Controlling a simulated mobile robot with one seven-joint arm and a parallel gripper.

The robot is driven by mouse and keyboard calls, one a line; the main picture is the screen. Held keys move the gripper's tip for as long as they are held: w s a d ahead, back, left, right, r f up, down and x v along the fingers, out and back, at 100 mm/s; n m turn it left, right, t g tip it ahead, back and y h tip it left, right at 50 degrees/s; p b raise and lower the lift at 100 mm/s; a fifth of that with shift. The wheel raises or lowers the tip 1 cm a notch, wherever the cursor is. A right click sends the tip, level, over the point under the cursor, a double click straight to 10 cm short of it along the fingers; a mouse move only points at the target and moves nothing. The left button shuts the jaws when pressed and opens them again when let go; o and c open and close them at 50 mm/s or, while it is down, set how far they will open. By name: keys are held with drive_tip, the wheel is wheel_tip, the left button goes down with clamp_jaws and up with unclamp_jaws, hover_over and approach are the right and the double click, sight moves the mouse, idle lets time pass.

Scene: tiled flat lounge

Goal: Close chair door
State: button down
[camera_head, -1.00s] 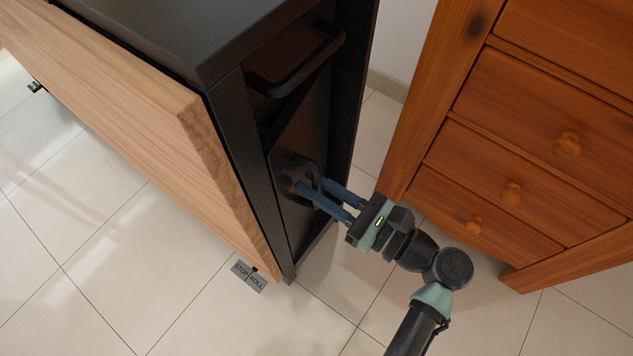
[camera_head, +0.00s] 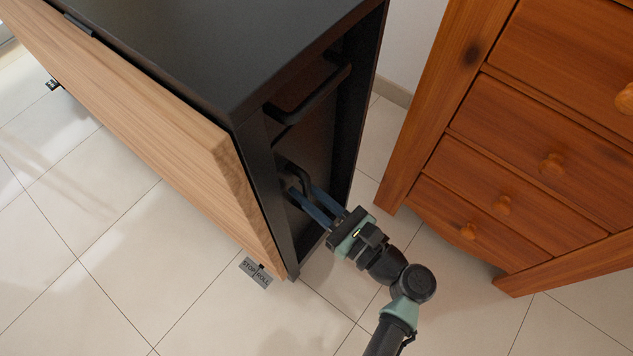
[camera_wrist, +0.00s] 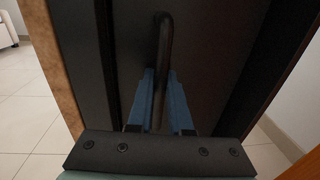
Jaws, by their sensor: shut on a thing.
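The black cabinet (camera_head: 240,60) with a light wood front panel (camera_head: 130,110) stands at the left in the head view. Its narrow end has a dark door (camera_head: 318,160), which looks nearly flush with the frame; any small gap is hard to tell. My gripper (camera_head: 303,193) is at this door, its two blue fingers shut on the dark loop handle (camera_head: 292,171). In the wrist view the handle (camera_wrist: 164,50) stands upright between the fingers (camera_wrist: 162,98). The part of the handle between the fingertips is partly hidden.
A fixed black bar (camera_head: 312,92) juts out above the door. An orange wooden drawer chest (camera_head: 530,150) with round knobs stands close on the right. A STOP/ROLL caster pedal (camera_head: 256,272) sits at the cabinet's foot. Tiled floor (camera_head: 120,250) is clear at the front left.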

drive_tip(key=shift+a, duration=0.3)
drive_tip(key=c, duration=1.1)
unclamp_jaws()
drive_tip(key=p+v, duration=0.4)
drive_tip(key=v, duration=0.8)
drive_tip(key=shift+s+d+p, duration=0.25)
drive_tip(key=shift+d+p, duration=0.1)
drive_tip(key=shift+p, duration=0.05)
